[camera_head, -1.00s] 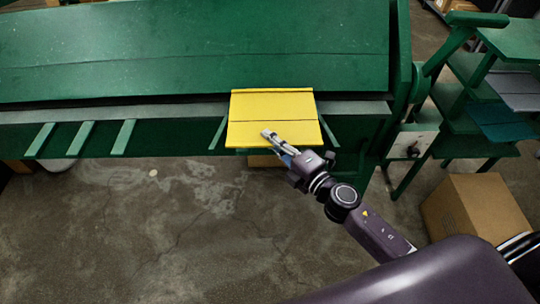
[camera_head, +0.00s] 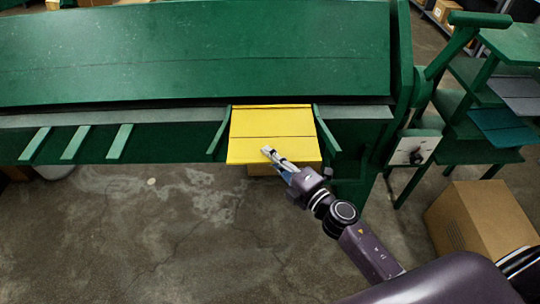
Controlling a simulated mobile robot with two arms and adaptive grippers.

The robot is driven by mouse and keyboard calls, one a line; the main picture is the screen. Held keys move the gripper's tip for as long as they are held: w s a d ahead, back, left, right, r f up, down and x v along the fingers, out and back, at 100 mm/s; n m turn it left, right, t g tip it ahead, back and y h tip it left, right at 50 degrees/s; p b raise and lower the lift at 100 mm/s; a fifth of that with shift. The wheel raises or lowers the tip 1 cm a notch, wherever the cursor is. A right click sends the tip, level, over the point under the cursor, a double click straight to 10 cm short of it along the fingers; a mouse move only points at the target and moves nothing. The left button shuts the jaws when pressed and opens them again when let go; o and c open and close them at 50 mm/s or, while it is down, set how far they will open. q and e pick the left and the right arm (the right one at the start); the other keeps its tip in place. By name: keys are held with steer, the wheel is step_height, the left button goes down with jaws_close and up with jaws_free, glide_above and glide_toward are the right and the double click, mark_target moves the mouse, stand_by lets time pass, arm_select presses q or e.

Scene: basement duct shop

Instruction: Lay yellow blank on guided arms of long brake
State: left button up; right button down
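The yellow blank (camera_head: 272,122) is a flat sheet with a line across its middle. It lies level at the front of the green long brake (camera_head: 200,55), near its right end. A green guide arm shows along its left side (camera_head: 218,130) and another along its right side (camera_head: 327,132). The sheet hides whatever is under it, so I cannot tell whether it touches the arms. My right gripper (camera_head: 271,155) is at the sheet's front edge and appears shut on it, with finger parts showing above the sheet. My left gripper is not in view.
Several short green bars (camera_head: 76,142) stick out from the brake's front at left. A cardboard box (camera_head: 480,218) stands on the floor at right, below a green rack (camera_head: 490,120) with sheets. The concrete floor at lower left is clear.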

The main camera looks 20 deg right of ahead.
steer(key=shift+s+f, duration=0.15)
steer(key=shift+f, duration=0.4)
steer(key=c, duration=2.1)
jaws_free()
steer(key=shift+f, duration=0.2)
steer(key=shift+r, duration=0.1)
steer(key=shift+r, duration=0.1)
steer(key=shift+r, duration=0.1)
